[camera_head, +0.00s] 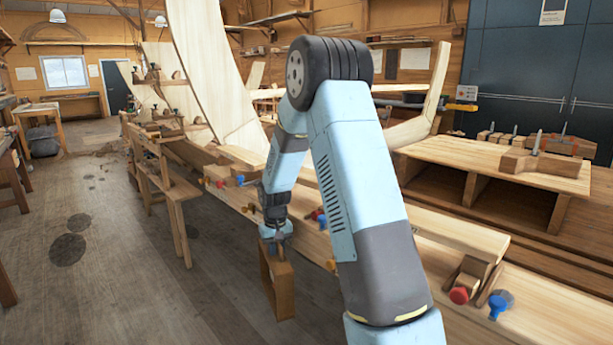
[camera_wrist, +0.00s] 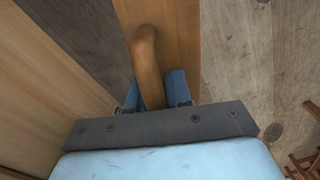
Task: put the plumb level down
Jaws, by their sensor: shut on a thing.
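My gripper (camera_head: 278,238) points down beside the planked hull, shut on the plumb level (camera_head: 284,295). The level is a brown wooden piece hanging below the fingers, over the floor side of the hull. In the wrist view, a rounded wooden handle (camera_wrist: 147,62) stands between the two blue fingers (camera_wrist: 152,92), with a flat wooden face of the level (camera_wrist: 182,35) behind it. I cannot tell whether the level's lower end touches anything. My arm hides part of the hull behind it.
The hull's planking (camera_head: 420,290) runs along the right, with red and blue clamps (camera_head: 496,305) on it. A workbench (camera_head: 500,165) with blocks stands at the right. A wooden trestle (camera_head: 172,190) stands left of the gripper. The plank floor (camera_head: 120,270) at the left is mostly clear.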

